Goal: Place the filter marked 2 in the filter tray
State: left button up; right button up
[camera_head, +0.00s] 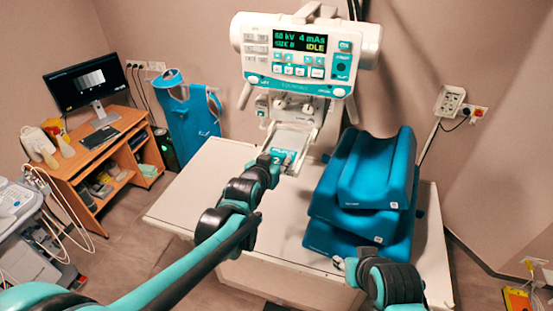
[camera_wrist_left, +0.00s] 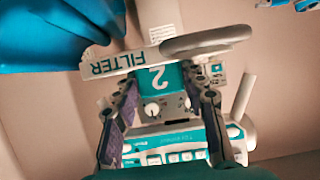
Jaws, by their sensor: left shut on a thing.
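The filter marked 2 (camera_wrist_left: 155,78) has a teal face with a white 2, which appears upside down in the left wrist view. My left gripper (camera_head: 279,160) is shut on it, with one finger on each side. The filter also shows small in the head view (camera_head: 284,154). The filter tray (camera_wrist_left: 103,65), a pale frame lettered FILTER, is right beside the filter under the X-ray head (camera_head: 294,136). I cannot tell whether the filter rests in it. My right gripper (camera_head: 343,264) is partly hidden low over the table; its jaws are unclear.
The X-ray unit (camera_head: 306,55) with its lit panel stands behind the white table (camera_head: 195,190). Stacked blue cushions (camera_head: 365,190) fill the table's right half. A desk with a monitor (camera_head: 87,82) and a blue apron (camera_head: 190,115) are at left. The table's left part is clear.

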pick_arm(q)
jog(key=shift+s, duration=0.1)
jog(key=shift+f, duration=0.1)
jog(key=o, duration=1.2)
jog(key=shift+r, duration=0.2)
jog(key=v, duration=1.2)
